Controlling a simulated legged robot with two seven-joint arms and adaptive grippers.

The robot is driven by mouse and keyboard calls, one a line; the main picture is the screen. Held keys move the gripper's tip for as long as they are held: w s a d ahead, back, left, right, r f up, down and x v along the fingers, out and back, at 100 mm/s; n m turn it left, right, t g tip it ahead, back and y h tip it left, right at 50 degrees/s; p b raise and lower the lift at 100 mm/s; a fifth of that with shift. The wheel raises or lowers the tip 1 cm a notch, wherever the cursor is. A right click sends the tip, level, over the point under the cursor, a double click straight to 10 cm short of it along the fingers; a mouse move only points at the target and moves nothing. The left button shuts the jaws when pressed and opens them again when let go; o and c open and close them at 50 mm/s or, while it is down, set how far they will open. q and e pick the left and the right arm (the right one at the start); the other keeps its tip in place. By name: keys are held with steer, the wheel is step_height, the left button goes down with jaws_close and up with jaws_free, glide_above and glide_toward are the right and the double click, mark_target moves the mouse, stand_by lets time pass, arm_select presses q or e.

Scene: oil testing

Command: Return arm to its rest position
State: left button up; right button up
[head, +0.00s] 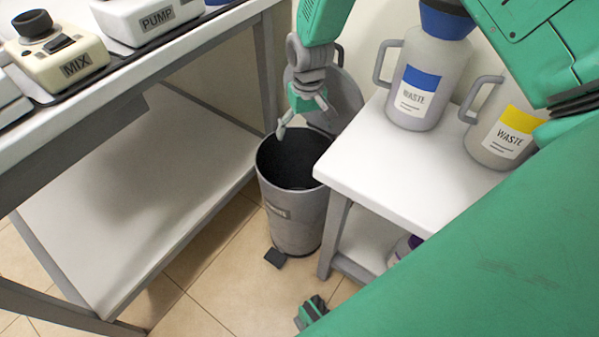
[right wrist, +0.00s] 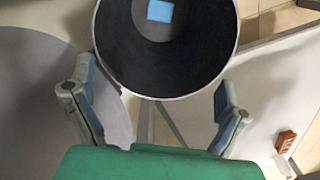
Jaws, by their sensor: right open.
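My right arm comes down from the top middle of the head view. Its gripper (head: 303,114) is over the opening of a grey waste bin (head: 292,215), with its fingers spread and nothing between them. In the right wrist view the two fingers of this gripper (right wrist: 157,100) stand wide apart, with the bin's round dark opening (right wrist: 190,70) beyond them. A small blue item (right wrist: 160,11) lies inside the bin. My left gripper cannot be made out in these views.
The bin's raised lid (head: 345,95) is behind the gripper. A white side table (head: 375,165) with waste jugs (head: 415,85) stands close on the right. A bench with a lower shelf (head: 150,170) is on the left, carrying the MIX (head: 60,68) and PUMP (head: 150,18) devices.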

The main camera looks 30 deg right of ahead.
steer(key=shift+d+r, duration=0.15)
steer(key=shift+r, duration=0.4)
steer(key=shift+d+r, duration=0.15)
steer(key=shift+r, duration=0.35)
steer(key=shift+a, duration=0.15)
